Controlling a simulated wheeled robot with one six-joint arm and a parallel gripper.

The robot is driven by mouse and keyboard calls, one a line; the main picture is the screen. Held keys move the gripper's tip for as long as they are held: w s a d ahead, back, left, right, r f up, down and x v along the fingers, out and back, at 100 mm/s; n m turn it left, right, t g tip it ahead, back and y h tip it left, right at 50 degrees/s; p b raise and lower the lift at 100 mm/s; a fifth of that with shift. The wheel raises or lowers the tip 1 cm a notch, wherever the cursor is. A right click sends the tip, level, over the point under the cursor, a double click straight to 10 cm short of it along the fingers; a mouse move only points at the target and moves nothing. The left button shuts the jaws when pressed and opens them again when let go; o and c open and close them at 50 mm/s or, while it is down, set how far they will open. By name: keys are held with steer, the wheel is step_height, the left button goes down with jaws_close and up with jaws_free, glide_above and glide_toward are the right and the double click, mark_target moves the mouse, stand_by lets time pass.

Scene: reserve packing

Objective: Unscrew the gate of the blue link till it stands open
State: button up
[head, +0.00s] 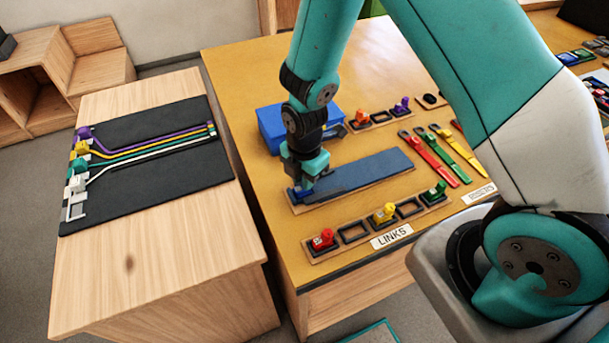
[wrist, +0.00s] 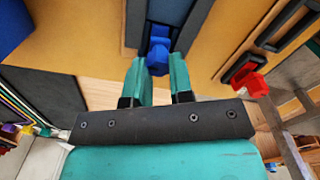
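The blue link (head: 300,194) sits at the left end of a long dark blue pad on the yellow-topped table. In the wrist view the blue link (wrist: 158,52) shows a chunky blue knob between my fingertips. My gripper (head: 305,180) points down over it. The gate cannot be made out apart from the knob; my fingers and wrist hide part of the link.
The blue pad (head: 365,172) lies clear to the right. A front rack (head: 350,237) labelled LINKS holds red, yellow and green links. A blue bin (head: 270,130) stands behind my wrist. Coloured straps (head: 435,160) lie right. A separate wooden table (head: 150,255) with a black mat stands left.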

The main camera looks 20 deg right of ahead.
steer(key=n, duration=0.7)
steer(key=shift+s+d, duration=0.1)
steer(key=shift+s, duration=0.05)
jaws_close()
steer(key=n, duration=0.7)
steer(key=shift+d+r, duration=0.15)
steer(key=o, duration=0.9)
jaws_free()
